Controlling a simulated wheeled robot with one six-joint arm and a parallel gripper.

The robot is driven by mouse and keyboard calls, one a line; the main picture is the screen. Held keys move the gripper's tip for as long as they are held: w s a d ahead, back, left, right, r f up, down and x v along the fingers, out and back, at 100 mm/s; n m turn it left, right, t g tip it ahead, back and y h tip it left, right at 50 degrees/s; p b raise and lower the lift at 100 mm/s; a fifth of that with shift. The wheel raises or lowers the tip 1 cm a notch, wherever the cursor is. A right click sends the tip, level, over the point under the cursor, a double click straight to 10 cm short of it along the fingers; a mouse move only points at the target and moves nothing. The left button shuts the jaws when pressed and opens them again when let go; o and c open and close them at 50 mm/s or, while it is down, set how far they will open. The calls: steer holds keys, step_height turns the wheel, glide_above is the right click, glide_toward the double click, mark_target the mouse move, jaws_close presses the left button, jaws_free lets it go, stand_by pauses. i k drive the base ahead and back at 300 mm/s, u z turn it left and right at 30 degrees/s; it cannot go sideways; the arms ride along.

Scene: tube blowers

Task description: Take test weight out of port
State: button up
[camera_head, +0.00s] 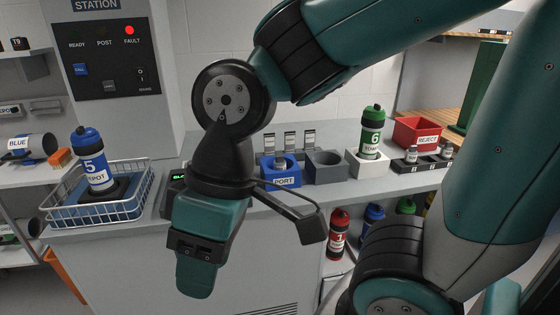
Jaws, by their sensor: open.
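The blue block labelled PORT (268,180) stands on the grey counter, right of my wrist. A small grey metal piece (281,162), which looks like the test weight, sits upright in its top. My gripper (195,283) hangs in front of the counter, lower and left of the port, pointing down. It is open and apart from the port, with nothing seen in it. Its fingers are seen from behind, so the gap between them is hidden. My wrist covers part of the counter just left of the port.
Right of the port stand a grey open block (325,168), a white block with a green bottle (372,132), a black rack (420,162) with small metal weights and a red REJECT bin (417,132). A wire basket (98,212) holds a blue bottle (92,162). The station's FAULT lamp (129,30) glows red.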

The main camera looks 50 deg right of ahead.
mark_target(279, 163)
steer(key=z, duration=0.75)
steer(key=i, duration=0.95)
steer(key=z, duration=0.8)
